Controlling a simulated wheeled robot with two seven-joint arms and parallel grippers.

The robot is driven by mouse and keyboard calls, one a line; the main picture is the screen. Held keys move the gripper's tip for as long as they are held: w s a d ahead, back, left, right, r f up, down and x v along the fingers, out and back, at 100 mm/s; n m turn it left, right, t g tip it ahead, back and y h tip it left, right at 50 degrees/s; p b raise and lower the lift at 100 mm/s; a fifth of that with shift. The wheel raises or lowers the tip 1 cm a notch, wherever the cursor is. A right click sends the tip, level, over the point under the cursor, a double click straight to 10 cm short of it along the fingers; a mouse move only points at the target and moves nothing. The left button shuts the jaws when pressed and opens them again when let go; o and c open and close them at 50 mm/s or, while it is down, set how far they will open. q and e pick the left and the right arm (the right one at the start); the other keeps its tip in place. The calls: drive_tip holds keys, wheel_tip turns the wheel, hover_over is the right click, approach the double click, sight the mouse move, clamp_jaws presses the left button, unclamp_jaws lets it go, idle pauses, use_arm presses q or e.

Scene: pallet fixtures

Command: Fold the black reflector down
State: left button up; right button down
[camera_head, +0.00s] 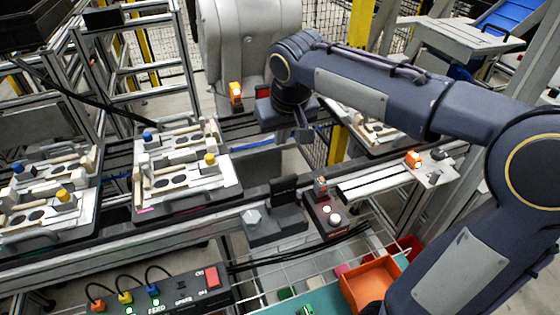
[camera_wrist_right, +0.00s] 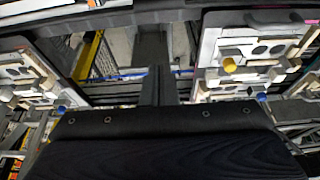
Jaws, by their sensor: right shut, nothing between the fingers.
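The black reflector (camera_head: 285,190) is a small dark plate standing upright on a grey bracket (camera_head: 277,228) at the near rail of the conveyor. My right gripper (camera_head: 304,133) is above and behind the reflector in the head view, apart from it, with its fingers closed and empty. In the right wrist view the closed fingers (camera_wrist_right: 157,88) point away from the camera. A dark upright shape beyond them may be the reflector, but I cannot tell for sure. My left gripper is not in view.
A pallet fixture (camera_head: 140,207) with blue and yellow knobs sits left of the reflector, another at far left. A small box with lit buttons (camera_head: 326,218) stands just right of the bracket. A control box (camera_head: 160,295) and an orange bin (camera_head: 374,284) are nearer.

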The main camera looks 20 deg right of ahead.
sight(283, 192)
wheel_tip(283, 192, down, 9)
drive_tip(key=shift+s+f+p, duration=0.2)
drive_tip(key=shift+s+p, duration=0.15)
drive_tip(key=shift+p, duration=0.05)
idle(0.4)
